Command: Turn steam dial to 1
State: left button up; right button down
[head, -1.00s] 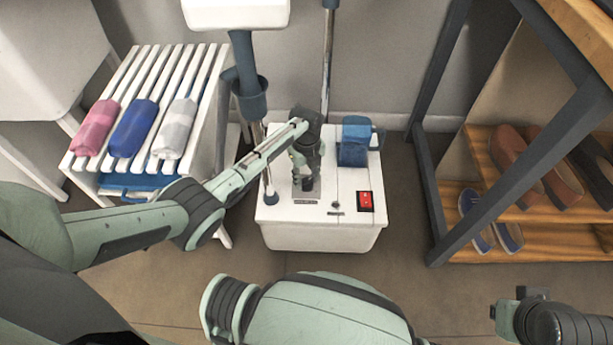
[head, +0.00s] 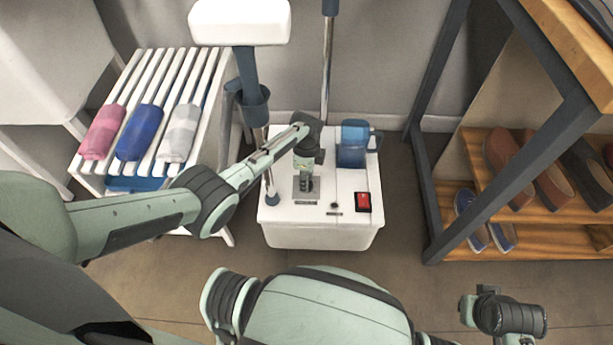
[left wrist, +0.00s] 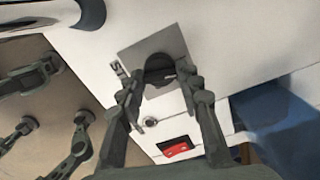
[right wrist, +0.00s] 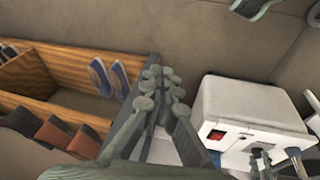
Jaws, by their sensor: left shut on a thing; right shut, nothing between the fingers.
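The steam dial (left wrist: 158,68) is a dark round knob on a grey plate (left wrist: 135,58) on top of the white steamer base (head: 290,236). In the left wrist view a pale mark shows on the knob, but I cannot read its setting. My left gripper (head: 306,182) points down over the plate and is shut on the dial, with one finger on each side; in the head view it hides most of the knob. My right gripper (right wrist: 160,80) is shut and empty, away from the steamer, pointing over the floor near the shoe rack.
A red switch (head: 363,202) and a blue water tank (head: 354,145) are on the steamer base, close to the dial. A pole (head: 327,70) rises behind. A slatted white rack (head: 190,75) with rolled cloths stands left. A wooden shoe rack (head: 560,240) stands right.

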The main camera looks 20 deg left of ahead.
pick_arm(q)
jog(key=shift+n, duration=1.2)
pick_arm(e)
jog(key=shift+f, duration=0.65)
pick_arm(q)
jog(key=shift+p, duration=0.3)
pick_arm(e)
jog(key=shift+f, duration=0.2)
pick_arm(q)
jog(key=o, duration=1.2)
pick_arm(e)
jog(key=shift+a+r, duration=0.1)
pick_arm(q)
notch_tip(320, 180, up, 12)
jog(key=shift+s, duration=0.1)
